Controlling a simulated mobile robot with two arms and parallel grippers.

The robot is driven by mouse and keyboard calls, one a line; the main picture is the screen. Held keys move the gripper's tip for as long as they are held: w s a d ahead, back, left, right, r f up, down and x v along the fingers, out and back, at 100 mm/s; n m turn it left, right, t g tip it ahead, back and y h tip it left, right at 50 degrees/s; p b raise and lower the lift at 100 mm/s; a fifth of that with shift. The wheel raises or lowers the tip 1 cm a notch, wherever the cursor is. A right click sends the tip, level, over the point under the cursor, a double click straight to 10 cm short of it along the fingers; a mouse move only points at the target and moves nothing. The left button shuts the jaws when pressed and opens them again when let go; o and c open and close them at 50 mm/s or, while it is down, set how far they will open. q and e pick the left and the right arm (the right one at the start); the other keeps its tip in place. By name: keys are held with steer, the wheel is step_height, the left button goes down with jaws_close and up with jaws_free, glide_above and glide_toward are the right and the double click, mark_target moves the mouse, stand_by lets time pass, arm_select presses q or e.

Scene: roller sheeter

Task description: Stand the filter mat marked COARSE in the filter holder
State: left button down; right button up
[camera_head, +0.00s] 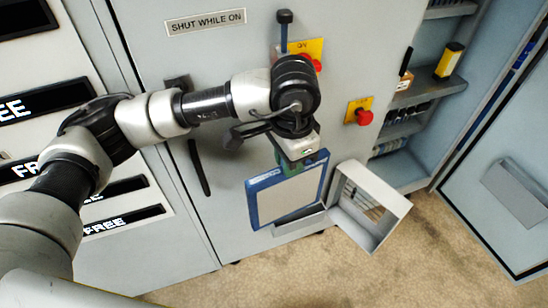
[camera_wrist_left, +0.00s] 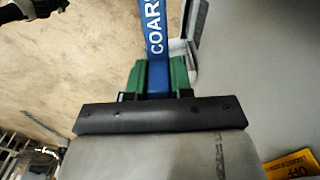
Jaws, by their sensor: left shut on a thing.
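The filter mat (camera_head: 286,200) has a blue frame and a pale face. It hangs below my left gripper (camera_head: 300,164), in front of the grey cabinet. The left gripper's green fingers (camera_wrist_left: 158,78) are shut on the mat's blue edge. In the left wrist view that edge (camera_wrist_left: 153,35) carries white letters reading "COAR", with the rest cut off. A pale grey open frame (camera_head: 388,196), which looks like the filter holder, juts from the cabinet just right of the mat. A grey ledge (camera_head: 312,222) shows partly behind the mat's lower edge. My right gripper is not in view.
The cabinet (camera_head: 225,120) has a "SHUT WHILE ON" label, a dark handle (camera_head: 199,168) and a red button (camera_head: 364,117). Shelves (camera_head: 405,135) with a yellow and black item (camera_head: 449,60) stand at the right, beside an open door (camera_head: 510,180). The floor (camera_head: 420,250) in front is clear.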

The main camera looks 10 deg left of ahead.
arm_select(q)
steer(key=shift+w+d+f+m, duration=0.8)
steer(key=shift+d+f+m, duration=0.05)
steer(key=shift+f+m, duration=0.05)
steer(key=shift+w+d+r+n, duration=0.15)
steer(key=shift+r+n, duration=0.3)
steer(key=shift+n, duration=0.05)
steer(key=r+n, duration=0.2)
steer(key=n, duration=0.1)
steer(key=w+d+r+n, duration=0.1)
steer(key=r+n, duration=0.4)
steer(key=n, duration=0.1)
steer(key=shift+w+d+r+n, duration=0.25)
steer(key=shift+r+n, duration=0.15)
steer(key=shift+w+d+r+n, duration=0.1)
steer(key=shift+r+n, duration=0.45)
steer(key=shift+n, duration=0.25)
